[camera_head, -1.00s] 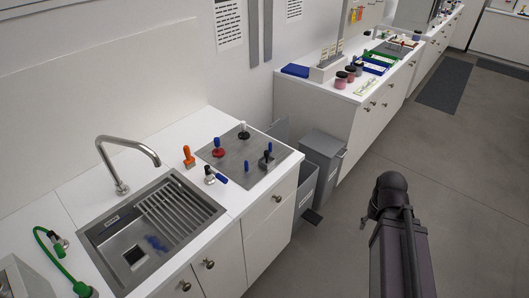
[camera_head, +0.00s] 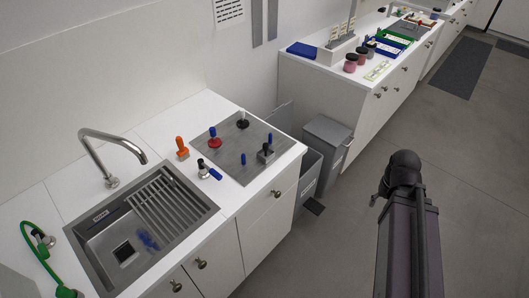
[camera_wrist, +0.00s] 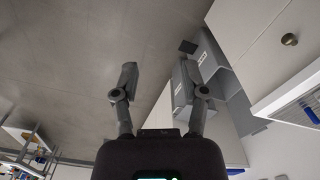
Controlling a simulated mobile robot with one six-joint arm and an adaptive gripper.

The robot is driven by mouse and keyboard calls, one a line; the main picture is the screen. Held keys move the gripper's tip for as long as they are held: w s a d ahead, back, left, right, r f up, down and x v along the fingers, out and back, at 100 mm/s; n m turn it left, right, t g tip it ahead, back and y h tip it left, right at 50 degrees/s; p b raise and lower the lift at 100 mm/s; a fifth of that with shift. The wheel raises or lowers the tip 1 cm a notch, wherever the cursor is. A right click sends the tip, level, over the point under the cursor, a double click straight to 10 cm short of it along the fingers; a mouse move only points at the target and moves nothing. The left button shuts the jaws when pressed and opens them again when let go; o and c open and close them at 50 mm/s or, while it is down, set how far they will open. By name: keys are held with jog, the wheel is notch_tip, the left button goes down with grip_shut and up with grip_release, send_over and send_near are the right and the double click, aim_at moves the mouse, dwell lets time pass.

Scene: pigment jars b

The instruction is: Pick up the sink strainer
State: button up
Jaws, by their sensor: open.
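The steel sink (camera_head: 88,247) is set in the white counter at the lower left of the head view. A dark square with a pale frame (camera_head: 124,252) lies on its floor; it may be the strainer or the drain, I cannot tell which. A blurred blue thing (camera_head: 148,240) lies beside it. My gripper (camera_wrist: 156,78) shows in the wrist view, open and empty, with its two fingers apart over grey floor and cabinet fronts. It is well away from the sink, and the sink is not recognisable in the wrist view.
A curved tap (camera_head: 112,150) stands behind the sink, and a green hose (camera_head: 38,262) lies to its left. Grey bins (camera_head: 325,145) stand between the counters.

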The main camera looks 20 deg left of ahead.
jog(key=shift+o, duration=1)
jog(key=shift+d, duration=0.15)
jog(key=o, duration=0.4)
jog(key=shift+w+a+f+n+b, duration=0.25)
jog(key=shift+w+f+n+b, duration=0.05)
jog(key=w+a+f+n+t+h+b, duration=0.25)
jog(key=w+a+n+b, duration=0.25)
jog(key=a+n, duration=0.4)
jog(key=w+a+f+n+t+h+b, duration=0.25)
jog(key=w+a+n+b, duration=0.35)
jog(key=a, duration=0.5)
jog(key=s+a+n+t+b, duration=0.1)
jog(key=a+n+t, duration=0.1)
jog(key=a+n, duration=0.3)
jog(key=s+a+n+t+b, duration=0.1)
jog(key=a+n, duration=0.4)
jog(key=a, duration=0.8)
jog(key=s+a+n+t+b, duration=0.1)
jog(key=a+n+t+b, duration=0.2)
jog(key=a, duration=0.5)
jog(key=shift+s+a+n+t, duration=0.1)
jog(key=shift+a+n+t, duration=0.1)
jog(key=shift+n+t, duration=0.35)
jog(key=shift+a+n+t, duration=0.2)
jog(key=shift+n+t, duration=0.05)
jog(key=shift+n, duration=0.6)
jog(key=shift+b, duration=0.3)
